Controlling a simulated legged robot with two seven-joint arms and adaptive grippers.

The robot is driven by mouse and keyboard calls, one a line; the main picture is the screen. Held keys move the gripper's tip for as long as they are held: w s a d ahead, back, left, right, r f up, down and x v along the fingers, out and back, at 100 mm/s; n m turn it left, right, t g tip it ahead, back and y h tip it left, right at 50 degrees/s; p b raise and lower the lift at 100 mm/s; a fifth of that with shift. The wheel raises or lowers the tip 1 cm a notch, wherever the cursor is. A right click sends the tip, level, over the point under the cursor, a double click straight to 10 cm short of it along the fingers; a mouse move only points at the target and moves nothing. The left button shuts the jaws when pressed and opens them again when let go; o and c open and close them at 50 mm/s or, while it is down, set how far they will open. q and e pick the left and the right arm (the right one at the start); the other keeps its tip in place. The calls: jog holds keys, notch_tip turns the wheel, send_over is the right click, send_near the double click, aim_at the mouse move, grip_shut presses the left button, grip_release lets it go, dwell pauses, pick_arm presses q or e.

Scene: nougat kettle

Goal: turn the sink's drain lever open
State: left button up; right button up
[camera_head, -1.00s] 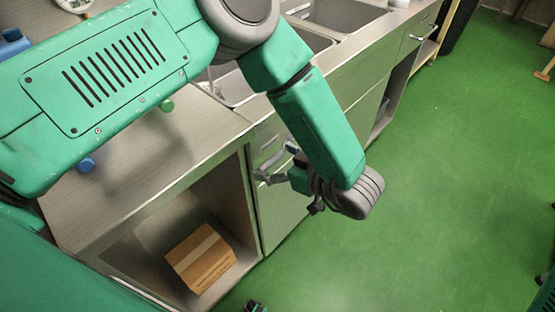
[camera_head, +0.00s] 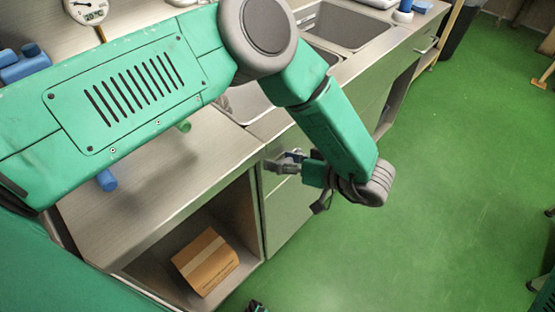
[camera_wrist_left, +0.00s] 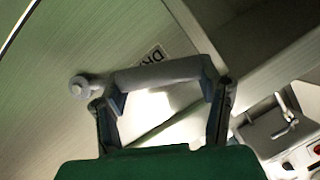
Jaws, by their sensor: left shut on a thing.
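The drain lever is a grey bar (camera_wrist_left: 160,74) with a round end at its left in the left wrist view. It lies across my left gripper (camera_wrist_left: 163,103), whose two fingers are at either end of the bar. A partly hidden label reading "DR" shows just behind it on the metal cabinet front. In the head view my left gripper (camera_head: 288,161) is at the cabinet front below the counter edge, shut on the lever, which is hard to make out there. The sink basin (camera_head: 345,25) is behind my arm, partly hidden.
A cardboard box (camera_head: 205,262) sits in the open shelf under the counter (camera_head: 150,175). Blue objects (camera_head: 25,62) and a round dial (camera_head: 88,10) are at the upper left.

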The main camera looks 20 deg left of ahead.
pick_arm(q)
jog(key=shift+d+r, duration=0.1)
jog(key=shift+d, duration=0.3)
jog(key=o, duration=1.7)
jog(key=shift+d, duration=0.15)
jog(key=shift+d+r, duration=0.2)
jog(key=shift+d, duration=0.45)
jog(key=v, duration=0.7)
jog(key=shift+d, duration=0.3)
